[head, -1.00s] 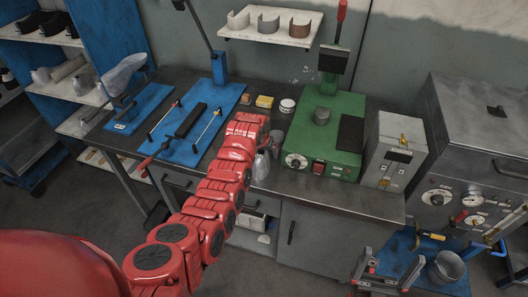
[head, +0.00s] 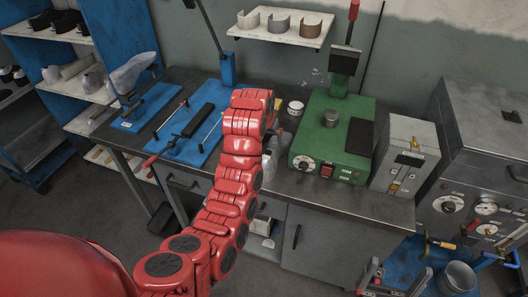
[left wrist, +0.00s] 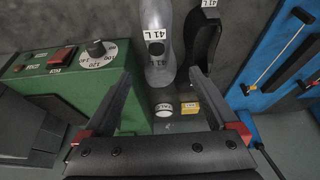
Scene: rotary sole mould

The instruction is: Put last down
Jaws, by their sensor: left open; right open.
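A grey shoe last (left wrist: 157,30) marked 41 L is on the dark bench top beside the green machine. In the head view the last (head: 268,166) shows partly behind my left arm. A black sole-shaped piece (left wrist: 203,40), also marked 41 L, lies beside it in the left wrist view. My left gripper (left wrist: 161,76) is open, its fingers apart with nothing between them, and the last is beyond the fingertips. In the head view this gripper is mostly hidden by its arm. My right gripper (head: 396,272) is open and empty at the lower right, in front of the bench.
The green machine (head: 333,140) stands right of the last, with a grey box (head: 405,152) beside it. A white round tin (left wrist: 164,109) and a yellow box (left wrist: 190,108) are close by. Blue fixtures (head: 187,145) fill the bench's left side. A bucket (head: 457,277) stands lower right.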

